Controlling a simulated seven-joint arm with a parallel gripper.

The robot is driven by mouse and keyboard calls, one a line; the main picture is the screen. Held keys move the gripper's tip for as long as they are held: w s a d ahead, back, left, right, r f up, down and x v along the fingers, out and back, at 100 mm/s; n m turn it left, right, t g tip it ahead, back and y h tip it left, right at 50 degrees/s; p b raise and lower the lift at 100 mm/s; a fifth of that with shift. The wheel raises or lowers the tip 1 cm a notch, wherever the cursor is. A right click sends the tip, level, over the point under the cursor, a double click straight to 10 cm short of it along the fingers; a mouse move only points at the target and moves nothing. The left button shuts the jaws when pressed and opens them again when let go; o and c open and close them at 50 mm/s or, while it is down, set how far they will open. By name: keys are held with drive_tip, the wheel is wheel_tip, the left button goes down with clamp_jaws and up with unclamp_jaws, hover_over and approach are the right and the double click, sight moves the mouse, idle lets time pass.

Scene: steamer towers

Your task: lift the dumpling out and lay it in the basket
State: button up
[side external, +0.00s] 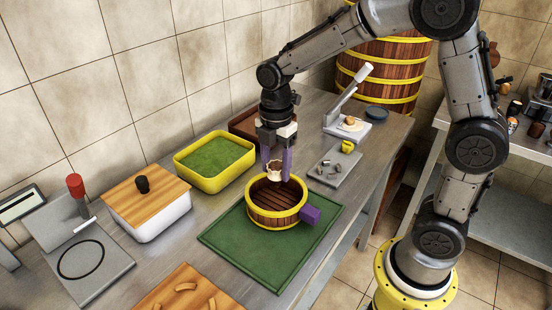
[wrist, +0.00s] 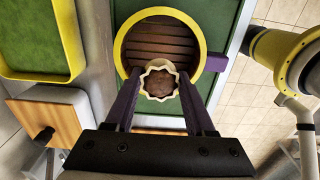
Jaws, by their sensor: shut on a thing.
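The dumpling (side external: 273,170) is a small pale cup with a pleated rim. In the wrist view the dumpling (wrist: 160,80) shows its wavy cream rim and brown filling from above. My gripper (side external: 276,165) has purple fingers, which also show in the wrist view (wrist: 159,92), and is shut on the dumpling. It holds the dumpling above the back part of the basket (side external: 262,216). The basket is round and wooden with yellow rims and a purple handle block, and in the wrist view (wrist: 203,42) its slatted floor looks bare where visible. My fingers and the dumpling hide part of it.
The basket stands on a green mat (side external: 232,248). A yellow tray with a green floor (side external: 222,178) is to the left, beside a white box with a wooden lid (side external: 145,190). A grey board with small pieces (side external: 335,168) and a lever press (side external: 352,100) are to the right.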

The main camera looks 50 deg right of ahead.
sight(276, 166)
drive_tip(key=shift+f, duration=4.15)
drive_tip(key=shift+f, duration=0.45)
drive_tip(key=o, duration=1.3)
drive_tip(key=shift+r, duration=0.1)
wheel_tip(276, 166, up, 14)
drive_tip(key=shift+f, duration=0.2)
